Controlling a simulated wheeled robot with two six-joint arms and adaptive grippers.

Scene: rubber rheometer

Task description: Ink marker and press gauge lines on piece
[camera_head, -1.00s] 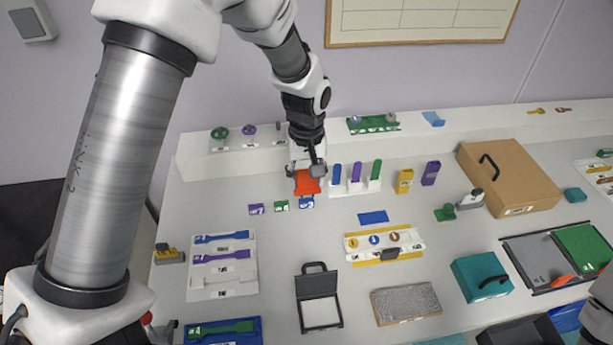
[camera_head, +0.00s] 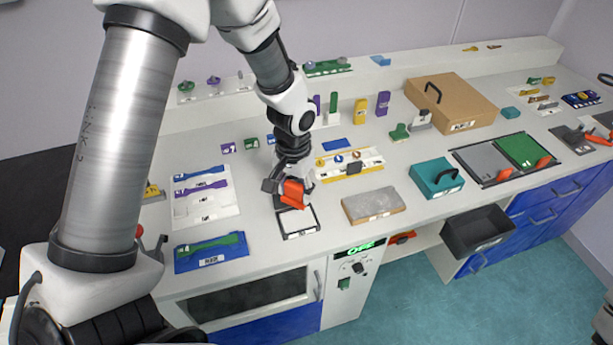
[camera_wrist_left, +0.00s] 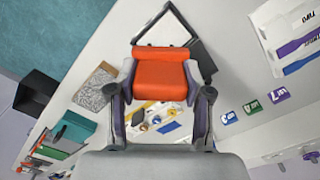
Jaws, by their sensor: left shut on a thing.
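My left gripper (camera_head: 287,192) is shut on an orange-red marker (camera_head: 293,194), which also shows between the fingers in the left wrist view (camera_wrist_left: 160,75). It holds the marker over the back part of the open black ink pad case with a white pad (camera_head: 299,223). The pad shows past the marker in the left wrist view (camera_wrist_left: 165,32). I cannot tell whether marker and pad touch. A green dumbbell piece (camera_head: 210,245) lies on a blue tray (camera_head: 232,262). A white tray (camera_head: 205,212) holds blue and purple dumbbell pieces.
Right of the pad are a grey speckled block (camera_head: 373,206), a white-and-yellow fixture (camera_head: 335,173) and a teal box (camera_head: 436,179). Upright coloured blocks and a brown case (camera_head: 450,103) stand behind. The bench's front edge is just before the pad.

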